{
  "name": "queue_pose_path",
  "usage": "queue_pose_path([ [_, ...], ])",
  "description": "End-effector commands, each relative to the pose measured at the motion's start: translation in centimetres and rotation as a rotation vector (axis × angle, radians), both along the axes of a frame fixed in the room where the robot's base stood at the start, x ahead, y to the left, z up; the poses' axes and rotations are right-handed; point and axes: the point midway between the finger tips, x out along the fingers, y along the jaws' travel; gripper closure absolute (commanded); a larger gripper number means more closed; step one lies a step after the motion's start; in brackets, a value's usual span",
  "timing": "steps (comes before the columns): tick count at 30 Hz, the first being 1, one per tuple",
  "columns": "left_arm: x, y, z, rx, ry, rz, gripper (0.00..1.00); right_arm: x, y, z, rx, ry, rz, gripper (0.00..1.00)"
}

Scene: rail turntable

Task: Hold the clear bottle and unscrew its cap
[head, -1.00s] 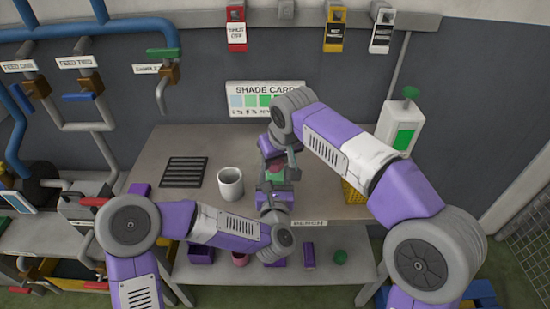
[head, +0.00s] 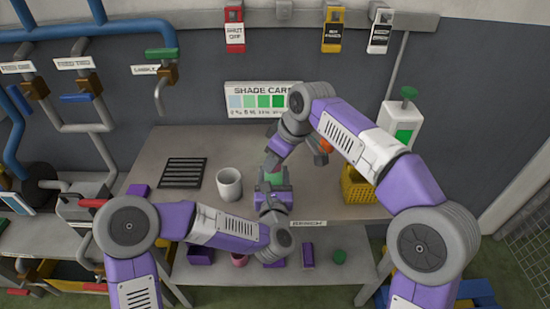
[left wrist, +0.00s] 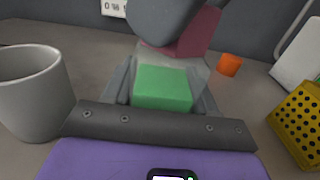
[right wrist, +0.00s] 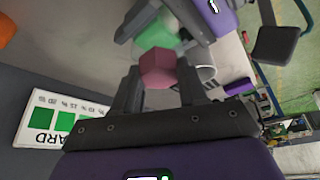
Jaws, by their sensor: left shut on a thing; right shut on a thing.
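The clear bottle (head: 273,173) shows green contents and stands upright in my left gripper (head: 274,187). In the left wrist view its green lower part (left wrist: 163,88) sits between the two shut fingers. Its clear upper part is faint. My right gripper (right wrist: 158,85) is shut on the pinkish-red cap (right wrist: 158,68). The cap also shows above the bottle in the left wrist view (left wrist: 195,38), partly behind the right gripper's grey body. In the head view the right wrist hides the cap. I cannot tell whether the cap still touches the bottle's neck.
A grey mug (head: 229,185) stands left of the bottle, by a black slotted mat (head: 183,171). An orange piece (left wrist: 230,65) and a yellow perforated basket (head: 356,188) are to the right. A shade card (head: 262,100) stands at the back. The bench front-left is clear.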

Motion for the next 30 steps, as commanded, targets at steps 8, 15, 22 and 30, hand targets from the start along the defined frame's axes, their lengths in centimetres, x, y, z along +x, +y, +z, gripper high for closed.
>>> queue_pose_path([
  [8, 0.02, 0.02, 0.05, 0.000, -0.001, 0.001, 0.98, -0.02, -0.02, -0.07, -0.001, 0.002, 0.046, 0.90],
  [15, 0.02, 0.02, 0.06, 0.000, -0.002, 0.001, 0.98, 0.13, -0.10, -0.12, 0.000, 0.003, 0.128, 0.90],
  [22, 0.02, 0.02, 0.06, 0.000, -0.002, 0.001, 0.98, 0.32, -0.03, -0.17, 0.002, 0.004, 0.420, 0.90],
  [30, 0.02, 0.02, 0.07, -0.001, -0.002, 0.001, 0.98, 0.29, -0.12, -0.13, -0.001, 0.003, 0.571, 0.90],
])
